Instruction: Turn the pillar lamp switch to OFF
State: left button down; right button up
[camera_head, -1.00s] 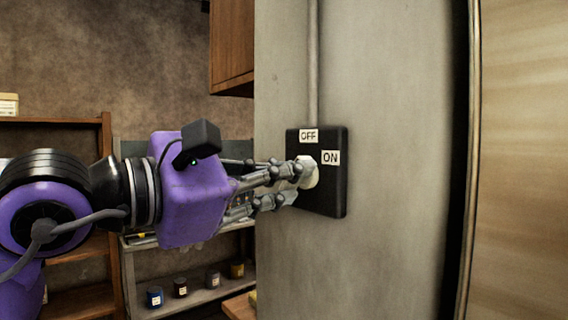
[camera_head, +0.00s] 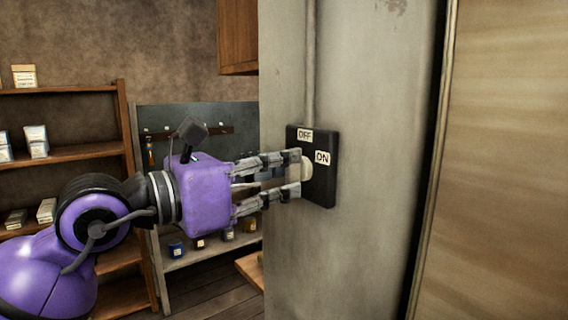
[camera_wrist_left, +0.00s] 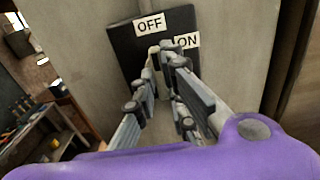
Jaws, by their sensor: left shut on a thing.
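The lamp switch is a black square box (camera_head: 319,192) on the grey pillar (camera_head: 372,120). A white OFF label (camera_head: 305,135) is at its top and an ON label (camera_head: 322,157) at its right. A cream knob (camera_head: 308,168) stands out from the box face. My left gripper (camera_head: 298,172) reaches in from the left and is shut on the knob, one finger above and one below. In the left wrist view the fingers (camera_wrist_left: 162,62) cover most of the knob; a cream bit (camera_wrist_left: 154,49) shows below OFF. I cannot tell which label the knob points to. My right gripper is not in view.
A conduit (camera_head: 311,70) runs up the pillar from the box. A wooden shelf (camera_head: 65,153) and a grey rack (camera_head: 215,252) with several small jars stand behind my left arm. A wooden cabinet (camera_head: 237,35) hangs left of the pillar. A tan panel (camera_head: 505,160) fills the right side.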

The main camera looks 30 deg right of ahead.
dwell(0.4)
pick_arm(q)
jog(key=c, duration=1.8)
grip_release()
jog(key=s+a, duration=0.1)
jog(key=a, duration=1.1)
jog(key=shift+s, duration=0.35)
jog(key=shift+r, duration=0.1)
